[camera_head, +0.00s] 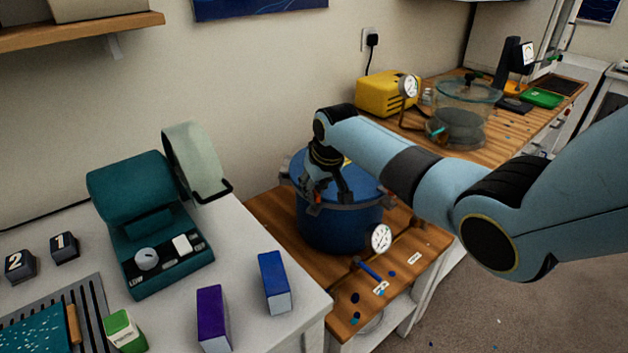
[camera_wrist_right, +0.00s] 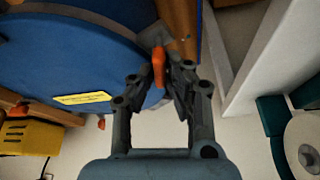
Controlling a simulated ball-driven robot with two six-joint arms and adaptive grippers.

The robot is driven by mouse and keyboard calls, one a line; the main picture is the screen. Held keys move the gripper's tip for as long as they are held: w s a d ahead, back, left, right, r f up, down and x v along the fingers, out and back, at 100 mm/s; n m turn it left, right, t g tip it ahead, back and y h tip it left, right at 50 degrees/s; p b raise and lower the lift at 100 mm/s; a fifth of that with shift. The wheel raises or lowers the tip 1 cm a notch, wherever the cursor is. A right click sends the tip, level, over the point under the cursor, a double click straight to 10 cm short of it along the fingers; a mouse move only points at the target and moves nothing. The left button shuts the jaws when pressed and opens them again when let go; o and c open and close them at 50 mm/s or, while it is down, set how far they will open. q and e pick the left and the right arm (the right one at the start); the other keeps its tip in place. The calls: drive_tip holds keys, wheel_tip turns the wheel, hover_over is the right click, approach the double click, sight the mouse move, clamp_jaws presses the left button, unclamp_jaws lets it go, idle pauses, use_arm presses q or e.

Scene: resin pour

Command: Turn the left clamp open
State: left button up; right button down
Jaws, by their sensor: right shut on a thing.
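A blue pressure pot (camera_head: 340,228) with a blue lid stands on the wooden bench top. Its lid (camera_wrist_right: 70,60) fills the upper left of the right wrist view. An orange clamp handle (camera_wrist_right: 158,68) sits at the lid's rim, between the fingers of my right gripper (camera_wrist_right: 163,72). The gripper is shut on this handle. In the head view my right gripper (camera_head: 327,200) reaches down to the left front part of the lid rim, and it partly hides the clamp there. Another orange clamp (camera_wrist_right: 102,123) shows further along the rim. My left gripper is not in view.
A pressure gauge (camera_head: 380,238) sits at the pot's front. A teal machine (camera_head: 150,235) and purple (camera_head: 212,318) and blue (camera_head: 273,282) boxes stand on the white table at left. A yellow pump (camera_head: 385,93) and glass chamber (camera_head: 462,115) are behind my right arm.

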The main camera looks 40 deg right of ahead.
drive_tip(key=n+y, duration=0.1)
drive_tip(key=n, duration=0.1)
drive_tip(key=shift+d+n, duration=0.1)
drive_tip(key=shift+n, duration=0.3)
drive_tip(key=shift+n+y+b, duration=0.4)
drive_tip(key=shift+n+y, duration=0.3)
drive_tip(key=shift+n, duration=1.3)
drive_tip(key=c, duration=1.4)
unclamp_jaws()
drive_tip(key=shift+g, duration=0.3)
drive_tip(key=shift+o, duration=0.2)
drive_tip(key=shift+r, duration=0.1)
drive_tip(key=v, duration=1.1)
drive_tip(key=shift+s+r, duration=0.2)
drive_tip(key=shift+r, duration=0.15)
drive_tip(key=shift+d+f, duration=0.1)
drive_tip(key=shift+d, duration=0.05)
